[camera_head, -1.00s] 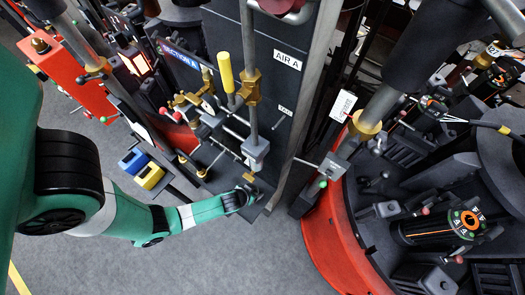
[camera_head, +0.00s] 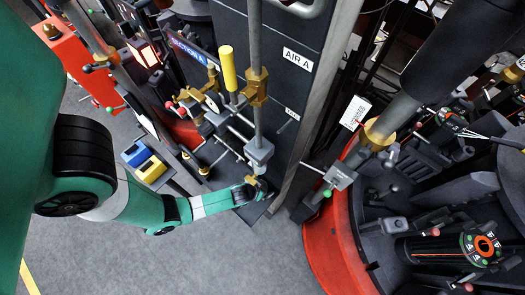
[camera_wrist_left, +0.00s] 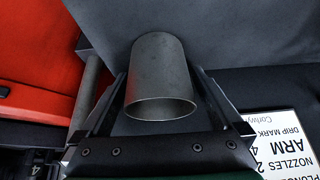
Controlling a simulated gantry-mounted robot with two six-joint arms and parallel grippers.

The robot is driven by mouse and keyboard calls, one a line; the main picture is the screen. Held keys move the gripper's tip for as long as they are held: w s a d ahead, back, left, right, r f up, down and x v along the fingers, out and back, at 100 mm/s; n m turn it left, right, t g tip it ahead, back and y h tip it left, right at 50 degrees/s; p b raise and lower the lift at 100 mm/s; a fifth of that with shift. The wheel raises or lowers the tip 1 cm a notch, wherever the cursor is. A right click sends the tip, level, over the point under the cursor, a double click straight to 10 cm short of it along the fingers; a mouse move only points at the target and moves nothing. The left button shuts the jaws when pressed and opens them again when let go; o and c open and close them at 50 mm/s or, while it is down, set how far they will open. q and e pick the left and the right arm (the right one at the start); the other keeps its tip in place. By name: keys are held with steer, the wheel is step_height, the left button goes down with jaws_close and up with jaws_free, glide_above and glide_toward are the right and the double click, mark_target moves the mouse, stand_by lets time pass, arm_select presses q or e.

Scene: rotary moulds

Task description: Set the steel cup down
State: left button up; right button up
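The steel cup (camera_wrist_left: 160,80) is a plain grey metal cylinder in the left wrist view, with its open rim facing the camera. My left gripper (camera_wrist_left: 160,75) has one finger on each side of the cup, and the fingertips appear to touch its walls. In the head view my left gripper (camera_head: 250,190) is at the dark shelf (camera_head: 254,214) below the panel marked AIR A. The cup is too small to make out there. Whether its far end touches a surface cannot be told. My right gripper is not in view.
A vertical rod with a block (camera_head: 259,151) stands just above the gripper. A blue box (camera_head: 136,154) and a yellow box (camera_head: 151,169) sit to the left. A red-rimmed rotary machine (camera_head: 332,245) is at right. Open grey floor (camera_head: 230,260) lies in front.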

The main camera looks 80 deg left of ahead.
arm_select(q)
steer(key=shift+s+r+p, duration=0.1)
steer(key=shift+r+p, duration=0.3)
steer(key=p+v, duration=0.4)
steer(key=v, duration=0.7)
steer(key=shift+s+r, duration=0.15)
steer(key=shift+r, duration=0.05)
steer(key=shift+d, duration=0.15)
